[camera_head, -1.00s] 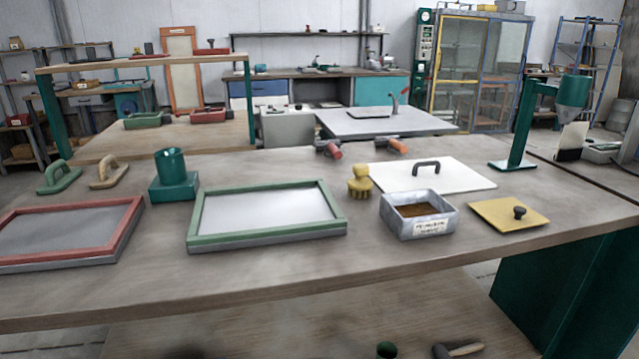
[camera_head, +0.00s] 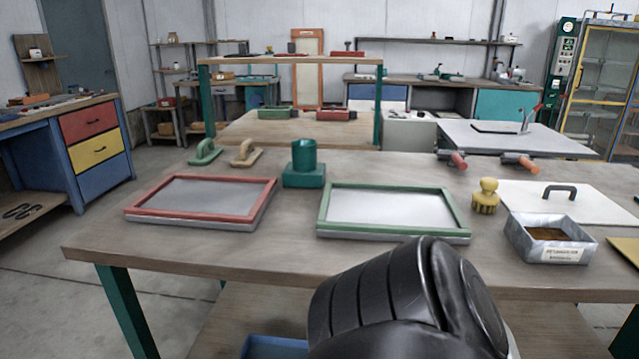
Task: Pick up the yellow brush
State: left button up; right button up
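The yellow brush (camera_head: 486,197) stands upright on the workbench, with a rounded knob on top and a bristled lower part. It is between the green-framed screen and the grey metal box, with nothing touching it that I can see. A black link of my own arm fills the lower middle of the view, in front of the bench edge. Neither of my grippers is in view.
On the workbench (camera_head: 290,258) are a red-framed screen (camera_head: 202,223), a green-framed screen (camera_head: 394,237), a green cup on a block (camera_head: 304,175), a metal box (camera_head: 548,252) of brown material and a white board (camera_head: 610,203). Bare benchtop lies along the front left.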

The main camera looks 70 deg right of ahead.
aim_at(485, 201)
jog(key=u, duration=0.45)
jog(key=k, duration=2)
jog(key=z, duration=0.65)
